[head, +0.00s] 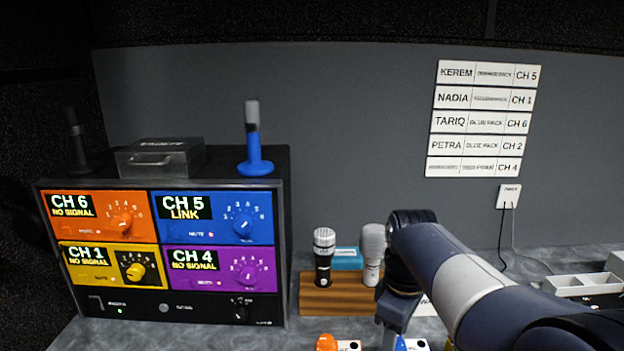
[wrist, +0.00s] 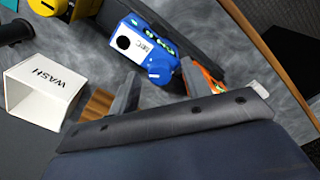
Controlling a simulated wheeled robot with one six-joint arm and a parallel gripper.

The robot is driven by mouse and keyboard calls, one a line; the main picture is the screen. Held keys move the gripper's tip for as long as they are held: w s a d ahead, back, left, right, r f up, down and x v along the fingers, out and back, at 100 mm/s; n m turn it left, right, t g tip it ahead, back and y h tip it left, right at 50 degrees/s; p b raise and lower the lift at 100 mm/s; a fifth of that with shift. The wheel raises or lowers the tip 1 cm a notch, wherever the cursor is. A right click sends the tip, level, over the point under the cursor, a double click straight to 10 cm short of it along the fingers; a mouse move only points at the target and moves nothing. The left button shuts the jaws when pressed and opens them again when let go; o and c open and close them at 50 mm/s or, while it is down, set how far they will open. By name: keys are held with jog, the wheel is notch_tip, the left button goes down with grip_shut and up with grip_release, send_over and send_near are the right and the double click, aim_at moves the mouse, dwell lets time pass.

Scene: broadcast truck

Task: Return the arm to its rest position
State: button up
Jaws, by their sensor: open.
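My arm reaches in from the lower right of the head view, rises to a bent joint, and turns down over the counter. My gripper (wrist: 160,74) shows its two fingers apart in the wrist view, with nothing held between them. Beyond the fingers is a white and blue pack (wrist: 148,48) with a blue knob. In the head view the blue pack (head: 411,344) shows at the bottom edge, right beside the lower end of my arm. The fingertips are not clear in the head view.
A rack with four coloured channel panels (head: 160,274) stands left. Two microphones (head: 324,256) (head: 372,252) stand in a wooden holder (head: 340,300) close to my arm. An orange pack (head: 338,343) lies at the front. A white WASH bin (wrist: 42,92) and white trays (head: 577,284) are nearby.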

jog(key=shift+f+n+b, duration=0.1)
jog(key=shift+n+b, duration=0.45)
jog(key=shift+n, duration=0.45)
jog(key=shift+r+p, duration=0.3)
jog(key=shift+r, duration=1)
